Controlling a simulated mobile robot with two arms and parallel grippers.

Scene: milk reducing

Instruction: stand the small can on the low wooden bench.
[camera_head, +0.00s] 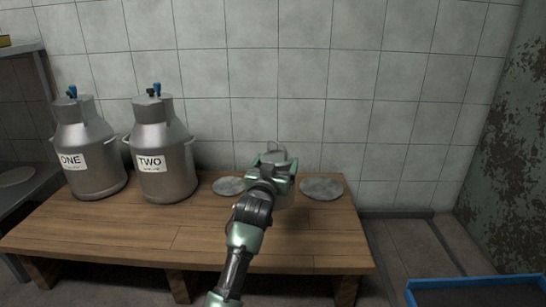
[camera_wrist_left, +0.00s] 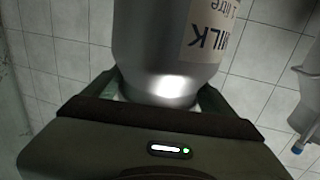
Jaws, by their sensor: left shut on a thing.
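The small can is a grey metal can with a "MILK 1 litre" label. In the left wrist view the can (camera_wrist_left: 165,45) sits between the fingers of my left gripper (camera_wrist_left: 160,92), which is shut on it. In the head view my left gripper (camera_head: 273,170) is over the right part of the low wooden bench (camera_head: 200,240), and the can (camera_head: 276,153) shows only in part behind it. I cannot tell whether the can touches the bench. My right gripper is not in view.
Two large cans, labelled ONE (camera_head: 88,155) and TWO (camera_head: 163,155), stand on the bench's left side. Round grey discs lie left (camera_head: 229,186) and right (camera_head: 321,188) of my gripper. A blue-rimmed tray (camera_head: 475,281) is at the lower right. The bench's front middle is clear.

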